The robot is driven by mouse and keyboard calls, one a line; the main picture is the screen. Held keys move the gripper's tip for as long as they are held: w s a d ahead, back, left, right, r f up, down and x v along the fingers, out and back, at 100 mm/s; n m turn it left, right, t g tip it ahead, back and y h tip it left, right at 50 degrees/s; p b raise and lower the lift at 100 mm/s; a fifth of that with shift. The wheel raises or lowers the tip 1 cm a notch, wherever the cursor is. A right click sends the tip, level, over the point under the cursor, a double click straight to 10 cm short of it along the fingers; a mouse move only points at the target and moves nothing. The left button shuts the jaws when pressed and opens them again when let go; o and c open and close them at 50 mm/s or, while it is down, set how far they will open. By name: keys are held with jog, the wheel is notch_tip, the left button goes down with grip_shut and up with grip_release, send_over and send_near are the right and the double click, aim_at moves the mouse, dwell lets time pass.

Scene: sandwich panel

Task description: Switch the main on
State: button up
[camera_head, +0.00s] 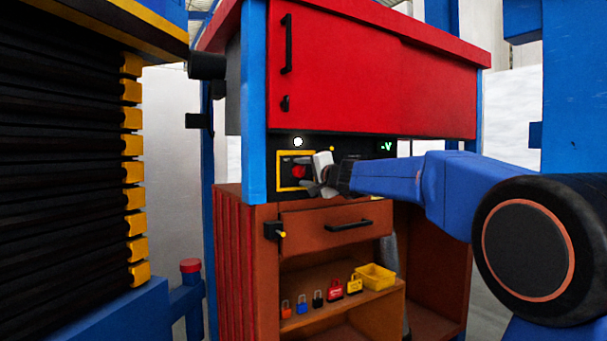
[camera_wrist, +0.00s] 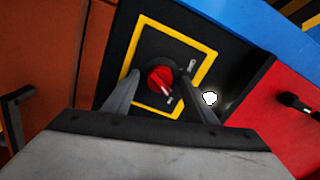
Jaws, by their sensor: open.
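The main switch is a red rotary knob (camera_head: 299,171) inside a yellow square frame (camera_head: 279,185) on the black panel strip. In the wrist view the red knob (camera_wrist: 160,79) has a pale pointer line and sits on a dark plate within the yellow frame (camera_wrist: 205,66). Small white lettering lies beside it, too small to read surely. My gripper (camera_head: 312,178) is at the panel, just right of the knob in the head view. In the wrist view my gripper (camera_wrist: 165,88) is open, with one finger on each side of the knob. I cannot tell whether the fingers touch it.
A round white lamp (camera_head: 298,141) and a green display (camera_head: 386,147) sit on the panel strip. A red cabinet door (camera_head: 345,65) is above, and a brown drawer (camera_head: 335,222) is below. Several padlocks (camera_head: 318,298) and a yellow bin (camera_head: 376,277) stand on the lower shelf.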

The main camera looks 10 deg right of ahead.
jog(key=c, duration=1.1)
jog(key=shift+o, duration=0.2)
jog(key=shift+m, duration=1.7)
jog(key=o, duration=1.1)
jog(key=shift+c, duration=0.2)
jog(key=v, duration=1.7)
jog(key=shift+s, duration=0.15)
